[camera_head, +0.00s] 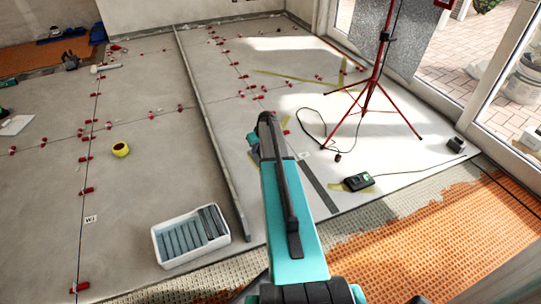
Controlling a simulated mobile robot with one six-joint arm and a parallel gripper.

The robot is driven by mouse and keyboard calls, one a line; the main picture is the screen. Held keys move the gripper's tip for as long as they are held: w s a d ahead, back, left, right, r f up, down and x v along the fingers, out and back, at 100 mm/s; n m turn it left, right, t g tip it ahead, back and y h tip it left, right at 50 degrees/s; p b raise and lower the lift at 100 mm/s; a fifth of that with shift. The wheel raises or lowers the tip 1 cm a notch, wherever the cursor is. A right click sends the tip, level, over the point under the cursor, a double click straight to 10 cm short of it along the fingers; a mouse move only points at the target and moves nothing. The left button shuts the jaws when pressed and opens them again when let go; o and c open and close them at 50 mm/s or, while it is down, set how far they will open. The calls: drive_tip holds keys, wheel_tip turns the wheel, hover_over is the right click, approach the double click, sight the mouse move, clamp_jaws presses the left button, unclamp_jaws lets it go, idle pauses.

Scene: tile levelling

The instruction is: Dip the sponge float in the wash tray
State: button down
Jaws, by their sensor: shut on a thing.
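The wash tray (163,262) is a white rectangular tub on the grey tiled floor, left of my arm. It holds bluish water or a blue-grey lining and a row of grey rollers or ribs at its right part. My teal and black arm reaches up the middle of the picture. A small teal-grey part shows at its left side near the far end; I cannot tell what it is. The jaws of my gripper are hidden behind the arm. I cannot make out the sponge float.
A long grey straightedge (203,117) lies on the tiles between the tray and my arm. Red levelling clips line the joints. A yellow tape roll (121,149) lies at left. A red tripod (371,85), a cable and a dark green device (358,181) stand right. Orange matting (455,235) borders the tiles.

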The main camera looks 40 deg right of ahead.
drive_tip(key=w+a+r+n, duration=0.1)
drive_tip(key=w+a+r, duration=0.3)
drive_tip(key=a+r, duration=0.75)
drive_tip(key=w+a+r+n, duration=0.1)
drive_tip(key=w+a+r, duration=0.55)
drive_tip(key=a, duration=0.75)
drive_tip(key=s+a+r, duration=0.2)
drive_tip(key=a+r, duration=0.6)
drive_tip(key=a, duration=0.4)
drive_tip(key=s+a+r+y, duration=0.1)
drive_tip(key=s+a+r, duration=0.2)
drive_tip(key=a+r, duration=0.5)
drive_tip(key=a, duration=0.3)
drive_tip(key=shift+s+a+r+n, duration=0.25)
drive_tip(key=shift+s+a+n, duration=0.1)
drive_tip(key=shift+a+n, duration=0.05)
drive_tip(key=shift+a, duration=0.15)
